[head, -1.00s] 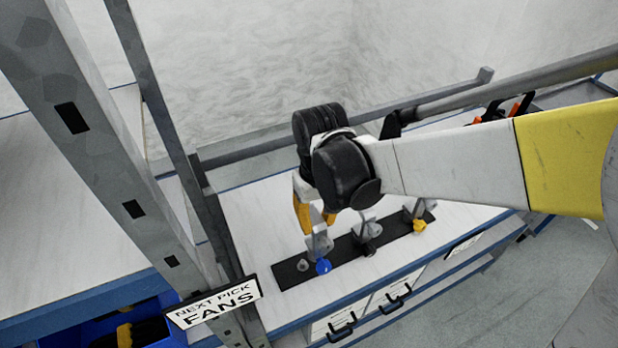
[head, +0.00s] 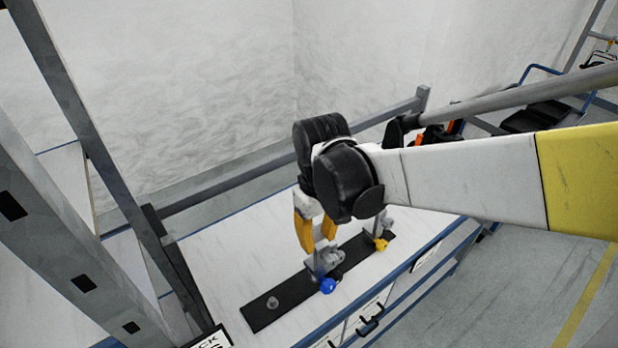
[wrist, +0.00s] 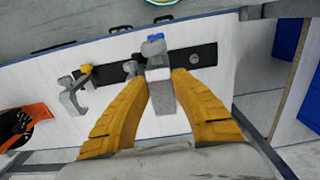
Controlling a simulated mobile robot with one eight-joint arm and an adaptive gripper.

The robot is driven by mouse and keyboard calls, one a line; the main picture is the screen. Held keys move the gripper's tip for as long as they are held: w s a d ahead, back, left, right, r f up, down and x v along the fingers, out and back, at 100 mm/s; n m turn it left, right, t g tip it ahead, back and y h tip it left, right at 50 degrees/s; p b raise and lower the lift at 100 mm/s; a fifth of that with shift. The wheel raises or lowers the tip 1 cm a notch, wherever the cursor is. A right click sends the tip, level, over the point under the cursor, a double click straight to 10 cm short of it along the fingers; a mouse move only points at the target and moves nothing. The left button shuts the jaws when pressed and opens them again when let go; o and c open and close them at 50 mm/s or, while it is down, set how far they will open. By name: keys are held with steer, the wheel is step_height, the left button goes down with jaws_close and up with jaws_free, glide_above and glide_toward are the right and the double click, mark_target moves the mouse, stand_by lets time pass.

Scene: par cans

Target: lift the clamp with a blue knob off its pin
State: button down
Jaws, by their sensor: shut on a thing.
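The clamp with a blue knob (head: 328,286) is grey. My gripper (head: 317,246) has its orange fingers closed on its upper part. In the wrist view the clamp (wrist: 160,88) stands large between the fingers (wrist: 160,100), its blue knob pointing up the picture. It is clear of the bare pin (head: 272,302) at the left end of the black strip (head: 292,300). The clamp overlaps the dark-knobbed clamp (wrist: 131,68) in view; I cannot tell whether they touch.
A clamp with a yellow knob (head: 380,243) stands at the strip's far end. The white bench top (head: 225,262) is clear left of the strip. Grey rack posts (head: 75,265) stand at the left and a rail runs behind. An orange and black item (wrist: 22,125) lies nearby.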

steer(key=shift+f+b, duration=2.4)
steer(key=shift+f, duration=0.7)
